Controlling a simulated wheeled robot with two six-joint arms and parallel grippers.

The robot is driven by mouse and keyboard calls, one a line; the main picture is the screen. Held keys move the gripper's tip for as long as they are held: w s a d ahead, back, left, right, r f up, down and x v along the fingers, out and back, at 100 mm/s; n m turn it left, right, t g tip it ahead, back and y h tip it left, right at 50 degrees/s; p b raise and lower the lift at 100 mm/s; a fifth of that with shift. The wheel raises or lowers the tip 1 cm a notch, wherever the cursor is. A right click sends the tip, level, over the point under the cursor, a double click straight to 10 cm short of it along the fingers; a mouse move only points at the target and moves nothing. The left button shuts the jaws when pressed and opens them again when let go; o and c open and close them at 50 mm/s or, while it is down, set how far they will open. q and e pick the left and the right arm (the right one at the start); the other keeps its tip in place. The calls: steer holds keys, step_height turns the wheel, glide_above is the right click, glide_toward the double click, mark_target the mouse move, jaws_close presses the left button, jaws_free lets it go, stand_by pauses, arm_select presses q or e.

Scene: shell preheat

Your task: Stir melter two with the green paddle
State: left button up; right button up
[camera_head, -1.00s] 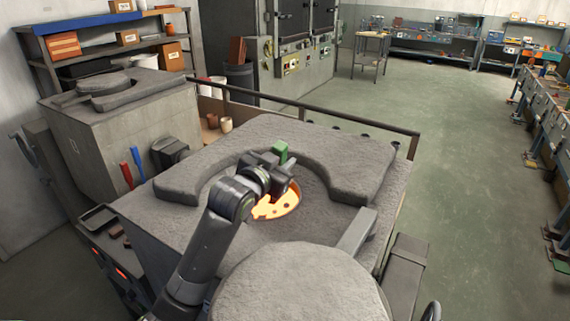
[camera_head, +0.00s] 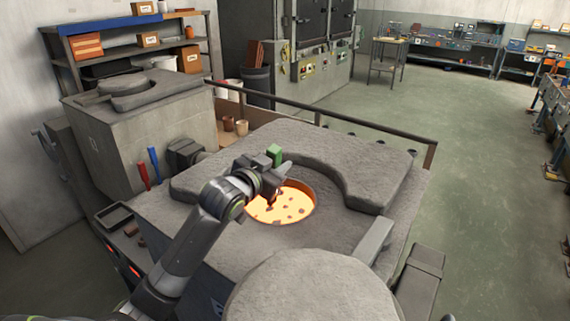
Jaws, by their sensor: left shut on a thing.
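The near melter (camera_head: 225,243) has an open round mouth showing a glowing orange melt (camera_head: 290,205) with dark lumps on it. I cannot read which melter is number two. My left gripper (camera_head: 268,176) is over the left rim of the mouth, shut on the green paddle (camera_head: 274,155). A red paddle (camera_head: 143,176) and a blue paddle (camera_head: 154,166) stand left of the near melter. My right gripper is not in view.
A round grey lid (camera_head: 310,290) lies in front of the mouth. A second melter (camera_head: 135,140) stands at the back left. A rail (camera_head: 370,124) runs behind the near melter. A dark tray (camera_head: 114,215) sits at its left. Open floor lies to the right.

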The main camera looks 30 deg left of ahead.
arm_select(q)
steer(key=shift+d, duration=0.2)
steer(key=s, duration=0.4)
steer(key=shift+d, duration=0.3)
steer(key=shift+w, duration=0.15)
steer(key=d, duration=0.4)
steer(key=shift+s, duration=0.35)
